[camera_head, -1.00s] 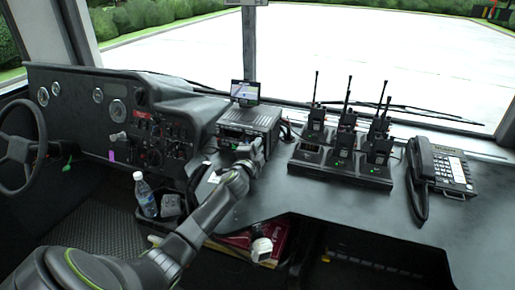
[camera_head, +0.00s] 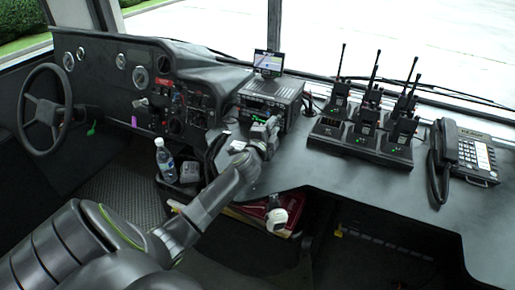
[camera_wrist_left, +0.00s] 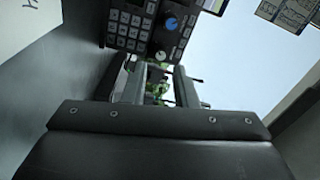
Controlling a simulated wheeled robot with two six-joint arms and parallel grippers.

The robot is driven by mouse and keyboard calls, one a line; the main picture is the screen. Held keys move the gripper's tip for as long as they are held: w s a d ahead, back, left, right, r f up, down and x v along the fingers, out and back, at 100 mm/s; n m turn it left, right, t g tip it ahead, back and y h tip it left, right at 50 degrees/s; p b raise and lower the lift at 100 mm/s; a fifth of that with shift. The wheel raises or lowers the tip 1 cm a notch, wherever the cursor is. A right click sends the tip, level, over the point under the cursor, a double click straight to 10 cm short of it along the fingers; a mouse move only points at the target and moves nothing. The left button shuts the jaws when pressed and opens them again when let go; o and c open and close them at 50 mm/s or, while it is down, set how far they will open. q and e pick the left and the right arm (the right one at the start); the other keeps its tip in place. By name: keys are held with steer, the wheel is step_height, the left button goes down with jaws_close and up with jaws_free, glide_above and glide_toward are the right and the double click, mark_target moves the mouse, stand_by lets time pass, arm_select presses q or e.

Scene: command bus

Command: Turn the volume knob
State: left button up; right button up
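The black radio unit (camera_head: 272,92) with a lit green display sits on the dash, with a small screen on top. No label shows which is the volume knob. My left gripper (camera_head: 266,130) is just in front of the radio's lower front. I see no contact. My right gripper is not in view.
Several walkie-talkies stand in a black charger (camera_head: 360,148) right of the radio. A desk phone (camera_head: 470,160) is farther right. A steering wheel (camera_head: 62,118) and water bottle (camera_head: 165,162) are at left. The counter in front of the charger is clear.

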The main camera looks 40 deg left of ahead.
arm_select(q)
steer(key=v, duration=1.2)
steer(key=shift+s+f, duration=0.1)
steer(key=shift+s, duration=0.2)
steer(key=shift+f, duration=0.1)
